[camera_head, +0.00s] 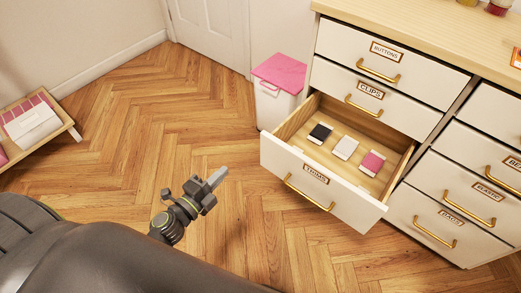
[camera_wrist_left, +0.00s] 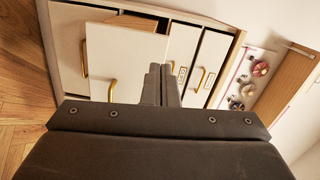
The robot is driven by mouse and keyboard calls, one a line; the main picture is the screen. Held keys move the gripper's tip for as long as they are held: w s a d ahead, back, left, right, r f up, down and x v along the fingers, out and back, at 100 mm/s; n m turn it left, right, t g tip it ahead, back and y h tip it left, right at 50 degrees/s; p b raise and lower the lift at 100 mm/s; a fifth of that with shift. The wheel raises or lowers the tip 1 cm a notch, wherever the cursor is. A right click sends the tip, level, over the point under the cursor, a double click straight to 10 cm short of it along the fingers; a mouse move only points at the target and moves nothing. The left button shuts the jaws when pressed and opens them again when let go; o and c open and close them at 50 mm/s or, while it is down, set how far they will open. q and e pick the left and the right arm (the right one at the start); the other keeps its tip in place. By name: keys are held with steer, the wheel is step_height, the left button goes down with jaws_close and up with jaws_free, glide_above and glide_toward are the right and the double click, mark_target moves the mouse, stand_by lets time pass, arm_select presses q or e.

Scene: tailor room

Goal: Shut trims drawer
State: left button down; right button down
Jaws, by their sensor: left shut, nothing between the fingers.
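The trims drawer (camera_head: 343,199) is pulled well out of the white cabinet, below the clips drawer. Its white front has a brown label and a gold bar handle (camera_head: 309,194). Black, white and pink cards lie inside on its wooden floor. My left gripper (camera_head: 217,177) is shut and empty, left of the drawer front and apart from it, above the floor. In the left wrist view the picture is turned sideways; the shut fingers (camera_wrist_left: 161,84) show in front of the cabinet, with the open drawer's front (camera_wrist_left: 120,55) behind them to the left. My right gripper is out of view.
The buttons drawer (camera_head: 400,58) and clips drawer (camera_head: 390,100) above look shut, as do the drawers at right. A white bin with a pink lid (camera_head: 280,72) stands behind the open drawer. A low wooden shelf (camera_head: 65,119) is at far left. The herringbone floor between is clear.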

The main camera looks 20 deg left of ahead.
arm_select(q)
steer(key=m+h+b, duration=0.1)
steer(key=m, duration=0.1)
glide_toward(264, 136)
steer(key=x, duration=0.5)
steer(key=shift+w+f, duration=0.15)
steer(key=shift+w+d, duration=0.2)
steer(key=shift+w, duration=0.55)
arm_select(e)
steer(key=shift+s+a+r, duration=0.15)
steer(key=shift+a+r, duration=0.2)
